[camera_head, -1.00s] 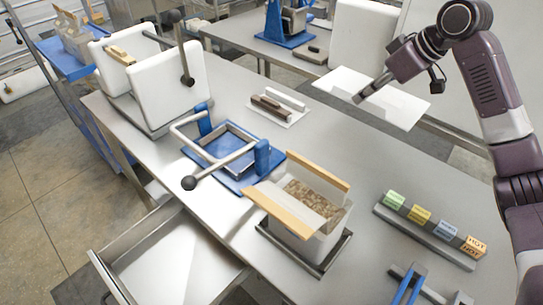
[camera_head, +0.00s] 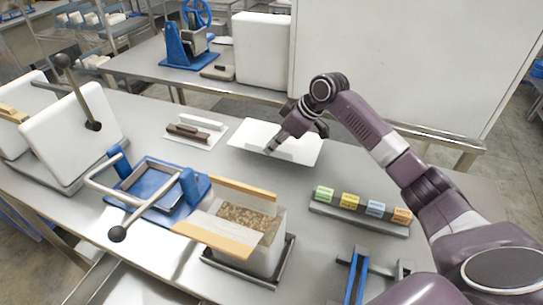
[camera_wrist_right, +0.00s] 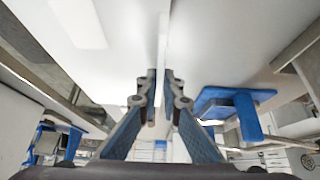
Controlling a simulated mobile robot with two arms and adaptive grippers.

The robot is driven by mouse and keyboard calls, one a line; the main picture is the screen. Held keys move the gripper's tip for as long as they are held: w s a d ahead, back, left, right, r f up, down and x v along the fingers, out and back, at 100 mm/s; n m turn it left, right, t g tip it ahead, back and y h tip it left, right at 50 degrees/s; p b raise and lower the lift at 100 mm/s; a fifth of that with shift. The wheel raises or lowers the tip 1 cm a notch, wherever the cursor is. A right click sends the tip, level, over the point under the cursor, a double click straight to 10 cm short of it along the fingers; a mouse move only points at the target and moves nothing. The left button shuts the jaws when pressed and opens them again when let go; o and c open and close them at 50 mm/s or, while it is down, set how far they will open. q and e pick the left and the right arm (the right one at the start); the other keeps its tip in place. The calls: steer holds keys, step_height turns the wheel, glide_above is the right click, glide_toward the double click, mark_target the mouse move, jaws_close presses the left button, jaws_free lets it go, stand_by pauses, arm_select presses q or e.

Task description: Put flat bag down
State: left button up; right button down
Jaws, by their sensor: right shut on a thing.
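The flat bag (camera_head: 252,134) is a thin white sheet near the far edge of the steel table. My right gripper (camera_head: 271,148) is at its middle, shut on it. In the right wrist view the fingers (camera_wrist_right: 161,88) close together on a thin pale edge, with white surface filling the space beyond. The bag looks roughly level, but I cannot tell whether it touches the table. My left gripper is out of view.
Left of the bag lies a white plate (camera_head: 183,141) with a brown-handled tool. Nearer stand a blue press frame (camera_head: 152,205), a bin of brown substrate (camera_head: 248,225) and a rack of coloured blocks (camera_head: 358,215). Bare steel lies between the bag and the block rack.

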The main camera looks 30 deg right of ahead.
mark_target(274, 155)
steer(key=shift+f, duration=2.35)
steer(key=shift+f, duration=0.15)
steer(key=c, duration=2.1)
jaws_free()
steer(key=shift+r, duration=0.2)
steer(key=b+v, duration=0.1)
steer(key=v, duration=1.1)
